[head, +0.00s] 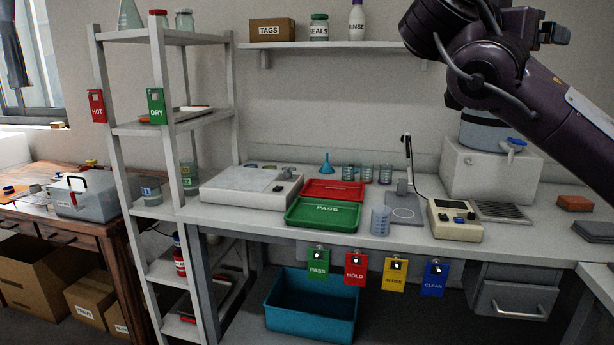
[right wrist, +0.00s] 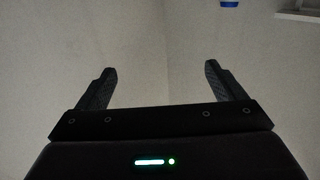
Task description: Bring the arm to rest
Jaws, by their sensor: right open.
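My right arm comes in from the upper right of the head view, raised above the right side of the bench; its gripper is out of that frame. In the right wrist view my right gripper (right wrist: 155,88) has its two fingers wide apart, with nothing between them. My left gripper is not in view.
A bench (head: 270,211) holds a green PASS tray (head: 323,228), a red tray (head: 333,183), a beaker (head: 380,220) and a beige device (head: 455,232). A shelf rack (head: 160,128) stands left. A wall shelf (head: 340,43) holds a TAGS box (head: 280,31). A teal bin (head: 311,330) sits below.

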